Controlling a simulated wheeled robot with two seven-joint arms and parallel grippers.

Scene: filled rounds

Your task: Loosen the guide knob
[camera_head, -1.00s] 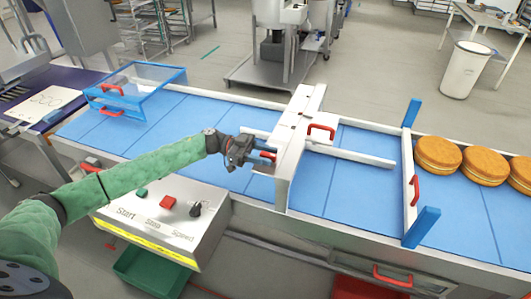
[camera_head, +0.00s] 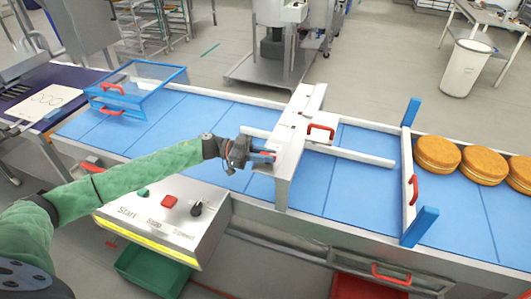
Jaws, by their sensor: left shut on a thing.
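The guide assembly is a white crossbar (camera_head: 292,150) over the blue belt, with pale guide rails (camera_head: 350,155) along the belt. A red handle (camera_head: 320,130) stands on the right of the crossbar. A red part, which may be the guide knob (camera_head: 266,153), shows at the crossbar's left side, mostly hidden by my gripper. My left gripper (camera_head: 254,156) is shut on this red part, its fingers pointing right. My right gripper is not in view.
A control box (camera_head: 160,225) with Start, Stop and Speed controls is below my left arm. A clear blue-framed cover (camera_head: 135,88) stands at the belt's left. A white gate (camera_head: 409,180) with blue posts stands before several filled rounds (camera_head: 438,153). Green (camera_head: 150,270) and red bins lie below.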

